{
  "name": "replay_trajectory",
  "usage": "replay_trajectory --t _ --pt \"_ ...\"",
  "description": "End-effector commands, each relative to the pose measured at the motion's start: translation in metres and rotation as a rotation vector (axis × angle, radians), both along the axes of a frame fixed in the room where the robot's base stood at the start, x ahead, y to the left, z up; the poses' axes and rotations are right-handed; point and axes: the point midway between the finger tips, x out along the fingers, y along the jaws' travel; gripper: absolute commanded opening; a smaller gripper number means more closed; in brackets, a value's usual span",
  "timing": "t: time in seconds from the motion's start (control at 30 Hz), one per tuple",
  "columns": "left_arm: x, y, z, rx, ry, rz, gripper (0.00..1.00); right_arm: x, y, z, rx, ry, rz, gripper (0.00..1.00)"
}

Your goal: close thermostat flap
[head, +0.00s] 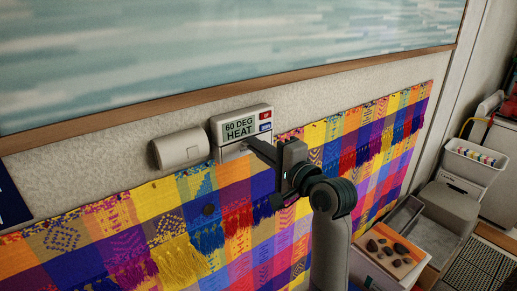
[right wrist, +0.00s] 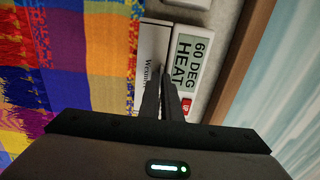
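The thermostat (head: 241,127) is a white wall box whose screen reads "60 DEG HEAT", with a red and a blue button at its right. It also shows in the right wrist view (right wrist: 187,62). There, its flap (right wrist: 154,50), a white panel with printed lettering, hangs open along the screen's lower side. My right gripper (head: 250,143) is at the thermostat's lower edge. In the right wrist view its fingers (right wrist: 163,72) are together, with their tips over the flap near the hinge side; I cannot tell whether they touch it. My left gripper is not in view.
A beige rounded box (head: 181,149) is on the wall left of the thermostat. A colourful fringed textile (head: 130,230) hangs below. A wood-framed picture (head: 230,50) is above. At the right are a white bin (head: 472,168) and a tray with dark stones (head: 388,262).

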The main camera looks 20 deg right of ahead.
Motion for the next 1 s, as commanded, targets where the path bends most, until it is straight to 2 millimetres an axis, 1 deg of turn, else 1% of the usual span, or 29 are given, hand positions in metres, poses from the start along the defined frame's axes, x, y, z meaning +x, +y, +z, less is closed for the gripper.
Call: replay_trajectory --t 0.47,0.5,0.53,0.57,1.0 --pt "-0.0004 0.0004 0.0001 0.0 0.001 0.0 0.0 0.0008 0.001 0.0007 -0.006 0.016 0.002 0.0" --pt "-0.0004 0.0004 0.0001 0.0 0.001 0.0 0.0 0.0008 0.001 0.0007 -0.006 0.016 0.002 0.11" --pt "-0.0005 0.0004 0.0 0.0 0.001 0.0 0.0 0.0008 0.001 0.0007 -0.006 0.016 0.002 0.18" --pt "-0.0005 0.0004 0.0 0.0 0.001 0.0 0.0 0.0008 0.001 0.0007 -0.006 0.016 0.002 0.23" --pt "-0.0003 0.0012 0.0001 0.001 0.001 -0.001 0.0 0.0019 0.0009 0.0006 -0.007 0.016 0.002 0.23"
